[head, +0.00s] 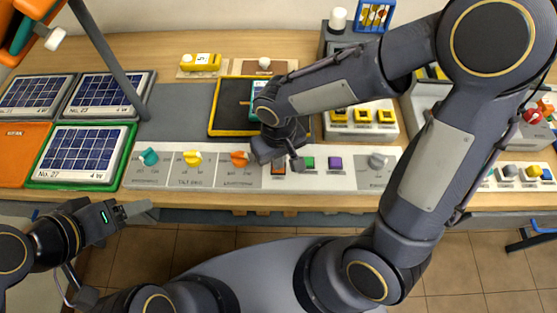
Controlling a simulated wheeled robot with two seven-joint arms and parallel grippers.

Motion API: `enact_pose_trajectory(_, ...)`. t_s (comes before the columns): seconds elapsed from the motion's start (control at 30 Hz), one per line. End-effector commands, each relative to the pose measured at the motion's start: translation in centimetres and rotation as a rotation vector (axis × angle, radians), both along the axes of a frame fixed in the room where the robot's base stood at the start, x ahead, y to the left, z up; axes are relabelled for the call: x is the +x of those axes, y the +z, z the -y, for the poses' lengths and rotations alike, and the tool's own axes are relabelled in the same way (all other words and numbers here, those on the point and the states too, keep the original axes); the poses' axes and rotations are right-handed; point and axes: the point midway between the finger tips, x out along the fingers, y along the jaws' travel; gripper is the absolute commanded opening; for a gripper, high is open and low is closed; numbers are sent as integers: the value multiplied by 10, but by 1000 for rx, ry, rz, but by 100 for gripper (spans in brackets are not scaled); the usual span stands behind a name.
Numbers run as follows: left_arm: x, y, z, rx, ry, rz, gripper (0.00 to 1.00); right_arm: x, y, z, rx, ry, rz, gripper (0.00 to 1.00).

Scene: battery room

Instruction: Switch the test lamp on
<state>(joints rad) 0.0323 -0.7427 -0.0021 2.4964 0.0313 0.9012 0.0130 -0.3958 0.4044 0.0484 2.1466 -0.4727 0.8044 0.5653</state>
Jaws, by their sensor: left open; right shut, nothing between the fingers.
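A white control panel (150,178) runs along the front edge of the bench. It carries a teal knob (149,156), a yellow knob (192,158), an orange knob (239,159), a dark orange switch (278,168), a green button (308,162), a purple button (335,163) and a grey knob (376,161). The small labels are mostly unreadable, and I cannot tell which control is the lamp's. My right gripper (277,158) is shut and empty at the dark orange switch, partly covering it; contact is unclear. My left gripper (137,211) is open and empty in front of the bench, at the left.
Solar panels (81,153) lie on the bench at the left, beneath a slanting dark pole (108,60). A yellow-rimmed black tray (228,105) lies behind the control panel. My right arm hides part of the bench's right half.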

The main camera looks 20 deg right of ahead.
Motion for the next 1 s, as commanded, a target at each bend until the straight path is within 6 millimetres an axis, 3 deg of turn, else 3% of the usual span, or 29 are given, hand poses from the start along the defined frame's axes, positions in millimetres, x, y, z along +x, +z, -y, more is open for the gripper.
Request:
enact_pose_trajectory(0.47,0,-4,0,0,0,0,65,0,-4,0,0,0,1,0)
enact_pose_trajectory(1.0,0,28,0,0,0,0,65,0,37,0,1,0,1,0)
